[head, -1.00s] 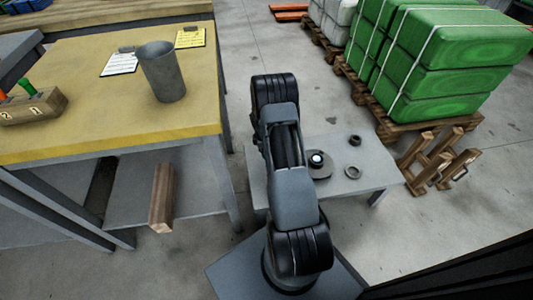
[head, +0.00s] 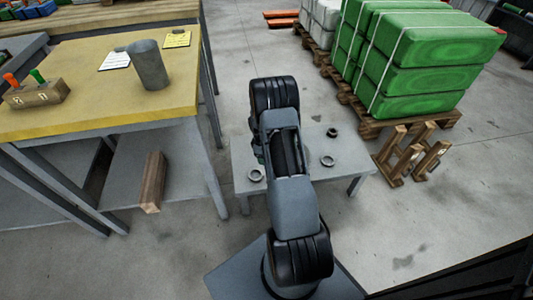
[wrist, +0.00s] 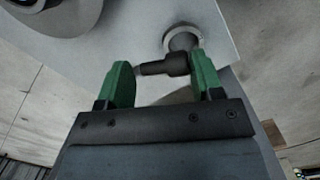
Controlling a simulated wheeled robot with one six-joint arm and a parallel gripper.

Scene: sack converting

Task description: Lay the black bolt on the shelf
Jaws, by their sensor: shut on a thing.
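The black bolt (wrist: 163,66) lies crosswise between the two green fingers of my gripper (wrist: 162,80) in the wrist view. Its thicker end is against the right finger and its thin end points to the left finger. My gripper is shut on it, over the low grey table. In the head view my arm hides the gripper and the bolt. A grey shelf (head: 185,165) sits under the yellow-topped bench at left, with a wooden block (head: 153,182) on its front part.
The low grey table (head: 345,178) carries several rings, one at its left (head: 256,175). The yellow bench top (head: 85,110) holds a grey cup (head: 150,66) and a switch box (head: 36,96). Wooden stands (head: 408,155) and pallets of green sacks (head: 420,90) are at right.

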